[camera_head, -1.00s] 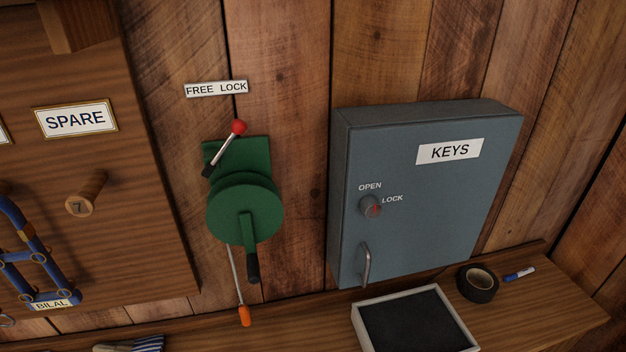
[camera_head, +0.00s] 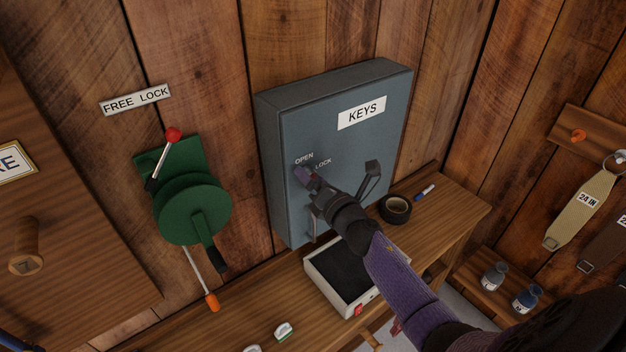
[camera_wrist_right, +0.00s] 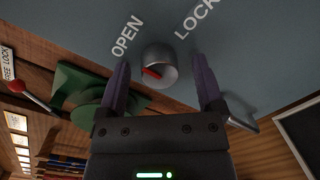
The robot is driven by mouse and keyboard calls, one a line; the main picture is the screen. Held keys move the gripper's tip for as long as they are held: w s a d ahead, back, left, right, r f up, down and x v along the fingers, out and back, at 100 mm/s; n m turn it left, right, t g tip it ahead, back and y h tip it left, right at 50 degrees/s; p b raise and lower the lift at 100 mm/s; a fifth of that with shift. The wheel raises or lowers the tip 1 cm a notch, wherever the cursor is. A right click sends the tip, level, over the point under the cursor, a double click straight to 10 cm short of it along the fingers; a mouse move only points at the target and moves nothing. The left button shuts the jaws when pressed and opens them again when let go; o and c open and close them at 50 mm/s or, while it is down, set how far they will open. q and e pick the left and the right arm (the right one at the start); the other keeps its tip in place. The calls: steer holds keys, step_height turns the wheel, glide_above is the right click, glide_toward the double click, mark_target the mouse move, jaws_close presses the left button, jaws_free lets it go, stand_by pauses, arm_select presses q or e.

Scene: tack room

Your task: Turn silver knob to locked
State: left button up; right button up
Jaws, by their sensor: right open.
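The silver knob (camera_wrist_right: 158,65) with a red mark is on the front of the grey-blue key cabinet (camera_head: 350,150). In the right wrist view it sits below the OPEN and LOCK labels, and the red mark shows on its lower left part. My right gripper (camera_head: 305,175) reaches to the cabinet front and hides the knob in the head view. In the right wrist view its open fingers (camera_wrist_right: 161,66) are either side of the knob, with gaps showing. Whether the fingertips reach past the knob's face is unclear. My left gripper is out of view.
The cabinet handle (camera_head: 313,222) is just below the knob. A green winch (camera_head: 192,205) with a red-tipped lever is on the wall to the left. Below are a shelf with an open tray (camera_head: 325,279), black tape (camera_head: 395,209) and a marker (camera_head: 425,192).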

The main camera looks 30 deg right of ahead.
steer(key=shift+c, duration=0.8)
jaws_close()
steer(key=m+p, duration=0.1)
steer(key=m, duration=0.3)
steer(key=m+p, duration=0.2)
steer(key=m, duration=0.3)
steer(key=shift+r+g+y+p, duration=0.1)
steer(key=shift+g+y+p, duration=0.2)
steer(key=shift+g+y, duration=0.1)
steer(key=m+p, duration=0.1)
steer(key=m, duration=0.3)
steer(key=shift+m+y+p, duration=0.4)
steer(key=shift+m+p, duration=0.05)
steer(key=shift+m, duration=1.45)
